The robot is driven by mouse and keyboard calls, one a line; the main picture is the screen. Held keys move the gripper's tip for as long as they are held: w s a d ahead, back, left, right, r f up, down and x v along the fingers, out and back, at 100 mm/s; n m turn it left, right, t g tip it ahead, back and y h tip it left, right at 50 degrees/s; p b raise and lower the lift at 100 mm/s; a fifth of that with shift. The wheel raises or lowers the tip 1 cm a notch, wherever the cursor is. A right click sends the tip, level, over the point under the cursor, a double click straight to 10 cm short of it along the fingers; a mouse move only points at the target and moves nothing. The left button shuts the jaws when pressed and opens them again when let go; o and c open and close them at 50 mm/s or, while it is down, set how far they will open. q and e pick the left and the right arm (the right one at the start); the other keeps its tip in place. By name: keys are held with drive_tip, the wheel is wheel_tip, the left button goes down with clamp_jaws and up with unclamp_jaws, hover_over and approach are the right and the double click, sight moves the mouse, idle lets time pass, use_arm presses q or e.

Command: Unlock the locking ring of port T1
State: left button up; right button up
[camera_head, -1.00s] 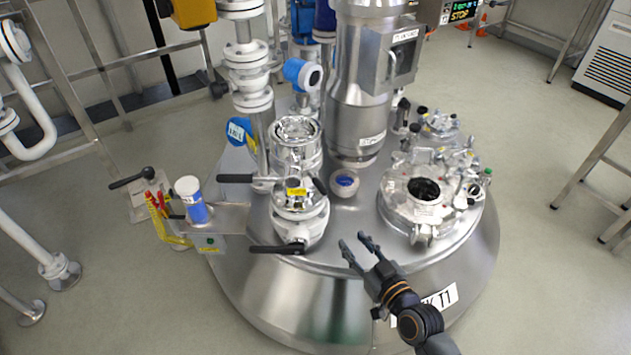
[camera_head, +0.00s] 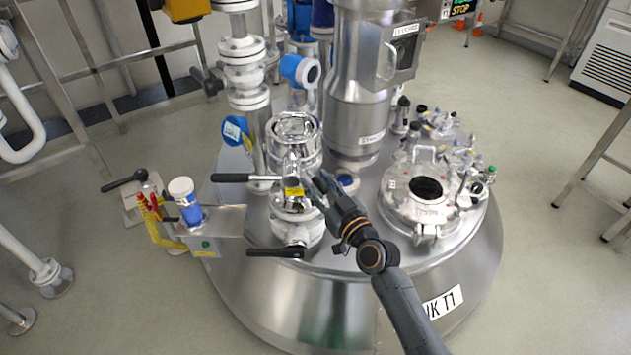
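The port (camera_head: 293,135) is an upright shiny metal cylinder with a clear-looking top, standing on the tank lid left of centre. Its locking ring (camera_head: 291,190) carries a yellow label. One black ring handle (camera_head: 232,178) sticks out to the left. The handle on the right side is hidden behind my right gripper (camera_head: 317,183). That gripper's fingers are at the right side of the ring, close to the label. Whether they touch or close on the right handle cannot be told. My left gripper is not in view.
A black lever (camera_head: 275,253) points left below the ring. A bracket with a blue-and-white container (camera_head: 187,203) stands to the left. A tall metal column (camera_head: 360,90) rises behind, and a round hatch (camera_head: 420,205) lies to the right. The front of the tank lid is clear.

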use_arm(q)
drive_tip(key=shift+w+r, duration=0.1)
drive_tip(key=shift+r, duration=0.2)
use_arm(e)
drive_tip(key=shift+w+a, duration=0.35)
drive_tip(key=shift+w, duration=0.2)
clamp_jaws()
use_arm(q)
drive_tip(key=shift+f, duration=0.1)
